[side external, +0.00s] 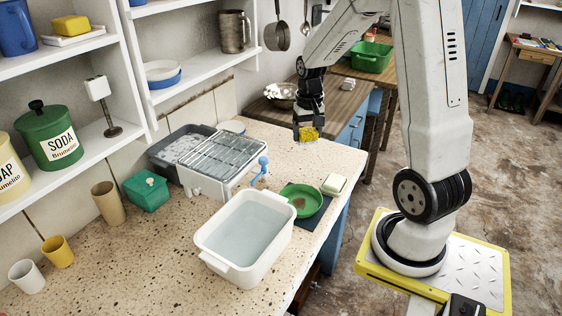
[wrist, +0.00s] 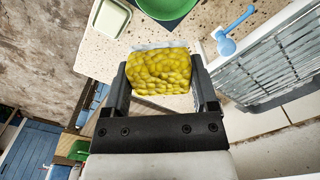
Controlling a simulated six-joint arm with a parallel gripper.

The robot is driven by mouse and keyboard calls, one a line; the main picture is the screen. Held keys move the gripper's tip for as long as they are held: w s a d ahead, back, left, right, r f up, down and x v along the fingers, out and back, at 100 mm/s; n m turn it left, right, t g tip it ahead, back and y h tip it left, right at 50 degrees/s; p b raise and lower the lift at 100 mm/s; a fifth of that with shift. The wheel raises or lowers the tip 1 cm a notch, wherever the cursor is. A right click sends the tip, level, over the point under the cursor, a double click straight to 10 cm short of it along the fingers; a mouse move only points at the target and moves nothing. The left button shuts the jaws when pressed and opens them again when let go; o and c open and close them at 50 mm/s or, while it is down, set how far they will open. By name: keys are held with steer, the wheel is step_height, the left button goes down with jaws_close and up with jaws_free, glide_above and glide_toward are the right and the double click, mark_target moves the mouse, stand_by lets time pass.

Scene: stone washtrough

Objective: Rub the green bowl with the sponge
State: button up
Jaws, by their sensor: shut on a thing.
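The green bowl (side external: 303,199) sits on a dark mat on the speckled counter, right of the white basin, with a brownish patch inside it. Part of the bowl also shows at the top of the wrist view (wrist: 163,7). My gripper (side external: 308,125) is shut on the yellow sponge (side external: 308,134), above the counter and behind the bowl, apart from it. In the wrist view the sponge (wrist: 160,72) fills the space between my two fingers (wrist: 163,82). It has a pale edge along one side.
A white basin (side external: 217,262) of water stands left of the bowl. A soap dish (side external: 334,185) and a blue brush (side external: 261,168) lie close to the bowl. A draining rack (side external: 222,150) stands at the wall. The counter beneath the sponge is clear.

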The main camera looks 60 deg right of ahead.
step_height(320, 180, down, 14)
steer(key=shift+r, duration=0.15)
steer(key=shift+a, duration=0.1)
